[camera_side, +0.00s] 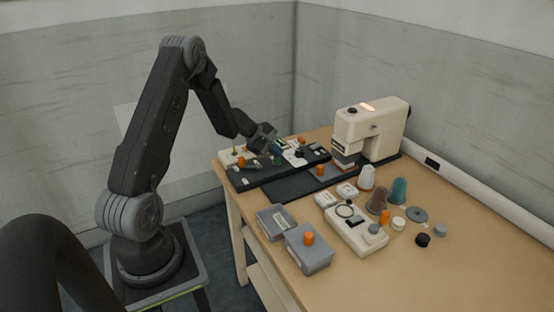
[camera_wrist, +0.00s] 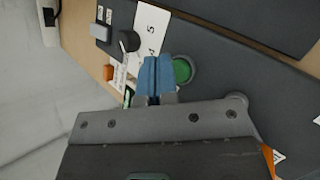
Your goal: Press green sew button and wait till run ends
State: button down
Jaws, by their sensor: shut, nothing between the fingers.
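The green button (camera_wrist: 183,70) sits in a round collar on a dark control panel (camera_wrist: 225,50). My gripper (camera_wrist: 157,72) is shut and empty, its blue fingertips together just left of the button in the wrist view. They partly overlap the collar's edge; I cannot tell whether they touch it. In the side view my gripper (camera_side: 277,150) is low over the panel (camera_side: 250,181), and the button is small there (camera_side: 278,160). The cream sewing machine (camera_side: 378,133) stands behind at the right, with an orange-lit strip (camera_side: 367,106) on top.
A white card (camera_wrist: 150,32) with numbers and a dark knob (camera_wrist: 129,41) lie beside the button. Grey boxes (camera_side: 309,256), a cream device (camera_side: 356,237) and thread cones (camera_side: 398,190) crowd the middle of the table (camera_side: 470,270). The right front of the table is clear.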

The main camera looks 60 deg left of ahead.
aim_at(277, 160)
jog(key=shift+r, duration=3)
jog(key=shift+d, duration=0.1)
jog(key=s+d+r+m+g, duration=0.2)
jog(key=d+r+m, duration=0.4)
jog(key=d, duration=0.4)
jog(key=s+d+r+m+g, duration=0.1)
jog(key=s+d+r+m, duration=0.3)
jog(key=d+r, duration=0.55)
jog(key=s+d+r+m+y, duration=0.1)
jog(key=s+d+m+y, duration=0.1)
jog(key=s+d+m, duration=0.4)
jog(key=s+d+r+m+y, duration=0.1)
jog(key=s+d+m, duration=0.4)
jog(key=s, duration=0.6)
jog(key=shift+s+d+m+y, duration=0.35)
jog(key=shift+d+m+y, duration=0.05)
jog(key=shift+m, duration=0.2)
